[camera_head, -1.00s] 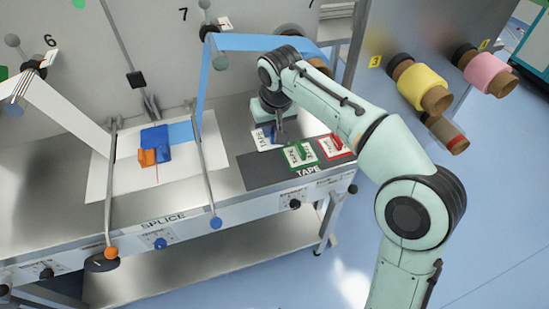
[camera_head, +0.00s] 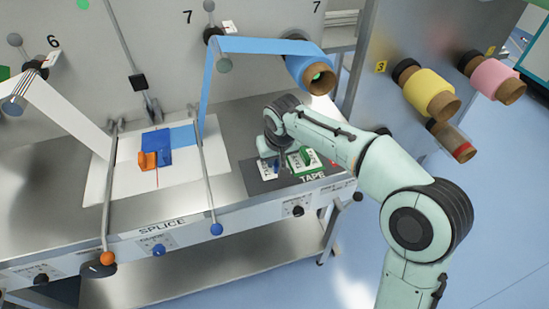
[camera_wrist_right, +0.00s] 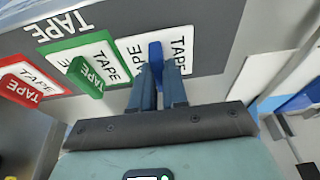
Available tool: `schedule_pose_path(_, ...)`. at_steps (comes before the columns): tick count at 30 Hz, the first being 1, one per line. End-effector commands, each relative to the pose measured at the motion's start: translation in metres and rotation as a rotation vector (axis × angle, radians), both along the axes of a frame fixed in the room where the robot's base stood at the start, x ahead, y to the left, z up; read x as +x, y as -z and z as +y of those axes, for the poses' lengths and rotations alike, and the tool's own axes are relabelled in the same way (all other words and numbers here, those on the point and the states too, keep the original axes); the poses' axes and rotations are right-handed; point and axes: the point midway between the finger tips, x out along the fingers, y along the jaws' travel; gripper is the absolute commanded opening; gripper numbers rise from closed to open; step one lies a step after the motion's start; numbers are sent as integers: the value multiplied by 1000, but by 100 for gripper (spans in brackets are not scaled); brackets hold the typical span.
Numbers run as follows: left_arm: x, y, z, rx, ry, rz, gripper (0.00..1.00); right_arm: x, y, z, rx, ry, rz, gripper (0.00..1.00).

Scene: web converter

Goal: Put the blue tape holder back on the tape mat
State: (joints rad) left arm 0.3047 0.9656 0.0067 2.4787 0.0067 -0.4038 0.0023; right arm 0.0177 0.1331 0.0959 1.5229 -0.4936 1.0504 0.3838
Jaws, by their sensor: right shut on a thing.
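My right gripper (camera_head: 272,163) is shut on the blue handle of the blue tape holder (camera_wrist_right: 155,52), a white card marked TAPE. The card also shows under the gripper in the head view (camera_head: 266,172). It is over the left part of the dark grey tape mat (camera_head: 255,187), which also shows in the wrist view (camera_wrist_right: 215,22). The card lies beside the green tape holder (camera_wrist_right: 84,72). I cannot tell whether it touches the mat. The red tape holder (camera_wrist_right: 28,80) is beyond the green one. My left gripper is not in view.
A splice board with a blue block (camera_head: 157,147) and an orange block (camera_head: 147,160) lies to the left. A blue web runs from the blue roll (camera_head: 308,70) above the mat. A metal rod with a blue knob (camera_head: 216,229) stands left of the mat.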

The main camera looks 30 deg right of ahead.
Motion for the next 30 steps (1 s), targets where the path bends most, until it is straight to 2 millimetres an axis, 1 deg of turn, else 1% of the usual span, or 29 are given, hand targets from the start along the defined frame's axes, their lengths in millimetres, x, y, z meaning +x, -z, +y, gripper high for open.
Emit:
schedule_pose_path(2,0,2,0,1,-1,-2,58,0,3,0,0,0,0,0)
schedule_pose_path(3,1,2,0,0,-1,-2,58,0,3,0,0,0,1,20)
schedule_pose_path(5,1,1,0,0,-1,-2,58,0,3,0,0,0,0,39)
schedule_pose_path(13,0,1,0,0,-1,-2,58,0,2,0,0,0,0,39)
schedule_pose_path(17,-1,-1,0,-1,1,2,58,-1,-5,0,0,0,-2,39)
schedule_pose_path(20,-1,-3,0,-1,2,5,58,-4,-20,1,0,1,-4,39)
schedule_pose_path(27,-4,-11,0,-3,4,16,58,-19,-70,5,1,-1,-5,39)
schedule_pose_path(30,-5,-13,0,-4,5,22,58,-25,-89,6,1,-2,-4,39)
